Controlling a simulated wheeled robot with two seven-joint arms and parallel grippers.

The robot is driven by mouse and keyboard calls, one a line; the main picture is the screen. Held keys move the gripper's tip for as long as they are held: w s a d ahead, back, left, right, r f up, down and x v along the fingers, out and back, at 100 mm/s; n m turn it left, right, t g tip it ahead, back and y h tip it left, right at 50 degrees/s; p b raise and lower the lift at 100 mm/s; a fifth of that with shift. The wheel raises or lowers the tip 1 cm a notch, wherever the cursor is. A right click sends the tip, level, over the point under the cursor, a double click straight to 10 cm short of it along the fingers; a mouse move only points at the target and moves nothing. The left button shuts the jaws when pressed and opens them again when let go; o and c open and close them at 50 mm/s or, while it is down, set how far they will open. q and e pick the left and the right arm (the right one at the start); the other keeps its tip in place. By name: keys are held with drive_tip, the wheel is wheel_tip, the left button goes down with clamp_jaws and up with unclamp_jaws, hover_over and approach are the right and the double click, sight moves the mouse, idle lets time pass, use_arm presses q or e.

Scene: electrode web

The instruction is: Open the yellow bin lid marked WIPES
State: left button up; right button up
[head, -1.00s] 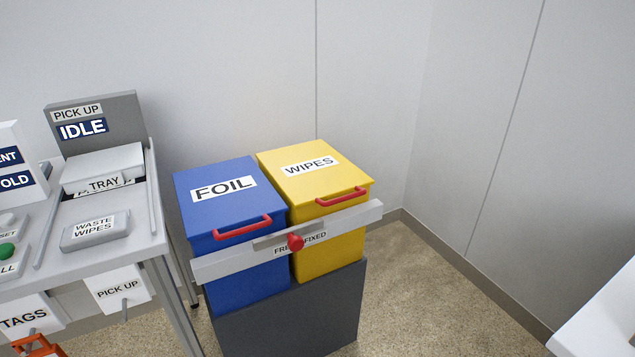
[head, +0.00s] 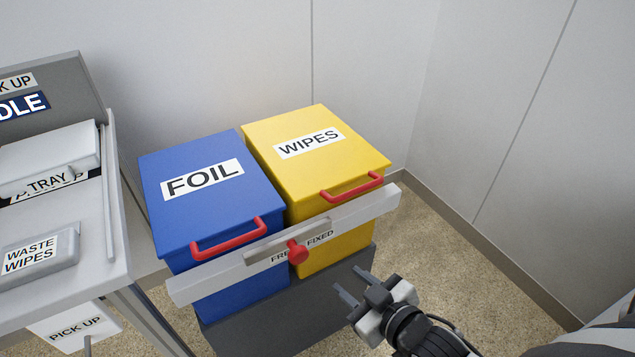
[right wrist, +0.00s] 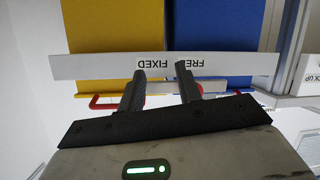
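The yellow bin's lid (head: 318,157), labelled WIPES, is shut on the yellow bin (head: 335,246). Its red handle (head: 351,188) is on the lid's front edge. A white bar (head: 212,280) with a red knob (head: 297,252) and the words FREE and FIXED runs across both bins just below the lid handles. My right gripper (head: 347,294) is in front of the yellow bin, lower than the handle and apart from it. In the right wrist view its two fingers (right wrist: 161,80) stand apart with nothing between them, the bar lying beyond. My left gripper is not in view.
The blue FOIL bin (head: 205,190) stands directly left, its lid shut. Both bins sit on a dark grey base (head: 300,320). A table (head: 85,205) with a WASTE WIPES pack (head: 38,253) stands at the left. Walls close off the back and right; floor is free at the right.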

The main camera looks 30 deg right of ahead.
drive_tip(key=w+d+r+n+t+y+b, duration=0.1)
drive_tip(key=w+d+r+n+t, duration=0.1)
drive_tip(key=d+n, duration=0.25)
drive_tip(key=w+d+r+n+t+y+b, duration=0.1)
drive_tip(key=w+d+r+n+t, duration=0.15)
drive_tip(key=d, duration=0.35)
drive_tip(key=n+g+y+b, duration=0.3)
drive_tip(key=n+g+y, duration=0.5)
drive_tip(key=n, duration=0.7)
approach(363, 191)
drive_tip(key=shift+t, duration=0.25)
drive_tip(key=x, duration=1.1)
drive_tip(key=shift+s+f+p, duration=0.1)
drive_tip(key=shift+s+p, duration=0.05)
drive_tip(key=shift+p, duration=0.25)
clamp_jaws()
